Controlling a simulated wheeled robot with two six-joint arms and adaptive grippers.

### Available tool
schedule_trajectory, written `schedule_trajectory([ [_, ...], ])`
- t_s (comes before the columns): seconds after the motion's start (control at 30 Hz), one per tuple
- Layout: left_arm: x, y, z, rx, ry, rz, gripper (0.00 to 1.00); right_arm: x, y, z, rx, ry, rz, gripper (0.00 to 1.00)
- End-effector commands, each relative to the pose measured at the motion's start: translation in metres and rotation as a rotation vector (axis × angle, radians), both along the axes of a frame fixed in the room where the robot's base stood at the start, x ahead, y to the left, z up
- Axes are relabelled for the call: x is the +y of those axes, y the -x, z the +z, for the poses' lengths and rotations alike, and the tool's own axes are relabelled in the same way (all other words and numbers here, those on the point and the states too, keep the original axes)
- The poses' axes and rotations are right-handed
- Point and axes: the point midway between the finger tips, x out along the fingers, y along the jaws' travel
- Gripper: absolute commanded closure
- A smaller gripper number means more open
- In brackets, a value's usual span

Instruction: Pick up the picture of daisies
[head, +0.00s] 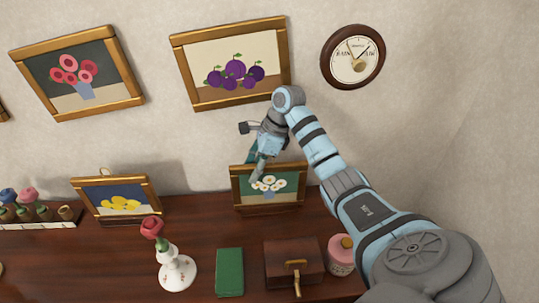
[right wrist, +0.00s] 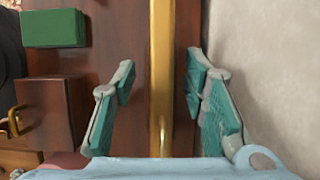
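The picture of daisies (head: 283,194) has white flowers on a green ground in a gold frame. It stands upright on the dark wooden mantel, leaning near the wall. My right gripper (head: 258,172) is at the frame's top edge, left of its middle, and covers part of the picture in the head view. In the right wrist view the gold frame edge (right wrist: 161,95) runs between the two teal fingers of my right gripper (right wrist: 160,70). The fingers are open, with a gap on each side of the frame. My left gripper is not in view.
A plum picture (head: 232,63) and a round gauge (head: 353,57) hang above.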

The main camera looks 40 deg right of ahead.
Motion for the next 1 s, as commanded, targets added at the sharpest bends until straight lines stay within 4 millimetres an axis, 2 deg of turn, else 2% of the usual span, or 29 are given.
schedule_trajectory([
  [0.17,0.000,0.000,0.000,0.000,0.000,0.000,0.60,0.000,0.000,-0.001,-0.001,0.001,0.000,0.60],
  [0.43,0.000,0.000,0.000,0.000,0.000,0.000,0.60,0.000,0.000,-0.001,0.000,0.000,-0.001,1.00],
  [0.77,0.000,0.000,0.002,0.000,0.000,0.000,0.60,-0.001,0.000,0.002,-0.001,0.001,-0.002,1.00],
  [0.87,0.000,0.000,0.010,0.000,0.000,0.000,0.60,-0.002,0.001,0.011,-0.001,0.001,-0.004,1.00],
  [1.0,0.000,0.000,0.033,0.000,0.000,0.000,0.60,-0.007,0.005,0.039,-0.001,0.002,-0.015,1.00],
])
